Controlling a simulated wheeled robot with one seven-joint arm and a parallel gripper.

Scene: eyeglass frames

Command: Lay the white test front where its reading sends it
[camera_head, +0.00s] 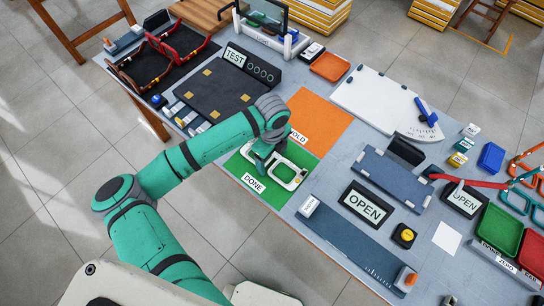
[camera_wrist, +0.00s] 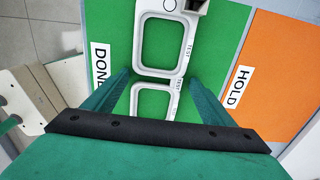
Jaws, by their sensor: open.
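The white test front (camera_head: 292,184) is a frame with two rounded openings, lying on the green DONE mat (camera_head: 240,170). In the wrist view the white front (camera_wrist: 181,60) carries small TEST lettering along its right side, and a small grey block sits at its top end. My gripper (camera_head: 262,158) is low over the DONE mat at the front's left part. In the wrist view my open gripper (camera_wrist: 158,82) has one finger on each side of the front, around its narrow middle. I cannot tell whether the fingers touch it. The orange HOLD mat (camera_head: 322,120) lies beside the green one.
A dark TEST pad (camera_head: 205,85) with several tan squares and a row of round indicators lies behind. Two OPEN signs, one by a blue plate (camera_head: 390,178), stand to the right. Green and red trays (camera_head: 500,232) are at far right. The HOLD mat's far part is bare.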

